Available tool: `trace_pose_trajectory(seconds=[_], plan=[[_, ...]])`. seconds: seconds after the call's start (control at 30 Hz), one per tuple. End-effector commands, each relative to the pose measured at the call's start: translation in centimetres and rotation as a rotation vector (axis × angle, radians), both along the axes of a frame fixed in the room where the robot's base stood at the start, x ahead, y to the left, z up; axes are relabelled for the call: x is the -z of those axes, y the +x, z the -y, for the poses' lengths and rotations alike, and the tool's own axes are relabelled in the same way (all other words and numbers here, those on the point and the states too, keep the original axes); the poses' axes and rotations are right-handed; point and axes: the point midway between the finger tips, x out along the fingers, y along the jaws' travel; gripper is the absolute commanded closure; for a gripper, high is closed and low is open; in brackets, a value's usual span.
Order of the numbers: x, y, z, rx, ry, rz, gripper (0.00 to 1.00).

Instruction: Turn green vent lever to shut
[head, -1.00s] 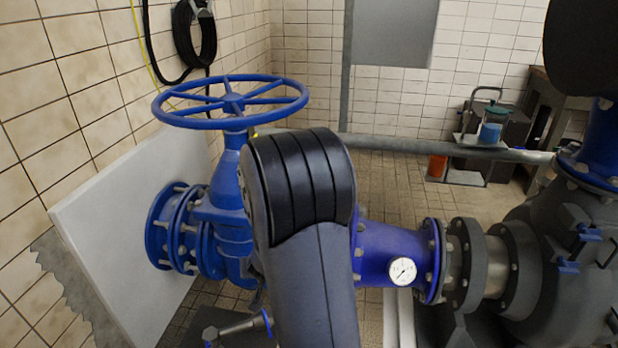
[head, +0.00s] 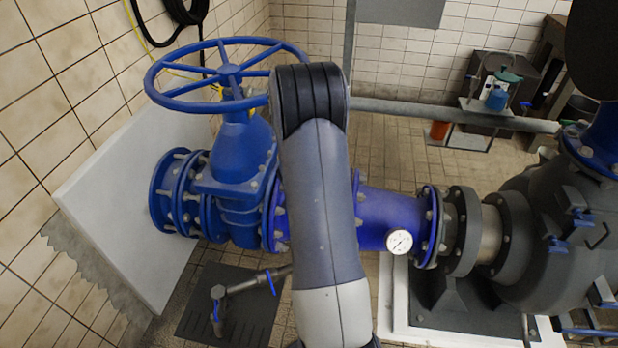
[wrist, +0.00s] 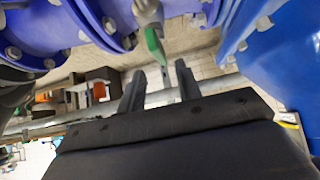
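The green vent lever (wrist: 155,46) shows in the wrist view, on a grey metal fitting (wrist: 147,10) beside blue flanges. It slants down in the picture, its lower end close to the gap between my fingertips. My gripper (wrist: 160,70) is open, its two dark fingers apart with nothing held between them. Whether a finger touches the lever, I cannot tell. In the head view my arm covers part of the blue pipe (head: 385,215), and neither the lever nor my gripper shows there.
A large blue valve with a handwheel (head: 230,75) stands left of my arm. A gauge (head: 398,242) sits on the pipe, and a grey pump (head: 550,235) stands at right. A small pipe with blue-handled taps (head: 243,285) is low at left. Blue flanges (wrist: 95,25) crowd the wrist view.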

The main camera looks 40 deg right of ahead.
Motion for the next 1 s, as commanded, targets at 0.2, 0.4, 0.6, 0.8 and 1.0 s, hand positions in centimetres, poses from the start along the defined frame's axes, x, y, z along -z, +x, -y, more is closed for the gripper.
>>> trace_pose_trajectory(seconds=[0.2, 0.4, 0.6, 0.8, 1.0], plan=[[2.9, 1.7, 2.1, 0.001, 0.002, -0.001, 0.67], [4.0, 2.6, 3.0, -0.001, 0.001, 0.0, 0.67], [4.2, 2.8, 3.2, -0.001, 0.0, 0.0, 0.67], [4.2, 2.7, 3.2, -0.001, 0.0, 0.001, 0.72], [4.2, 2.7, 3.2, -0.001, 0.0, 0.001, 0.89]])
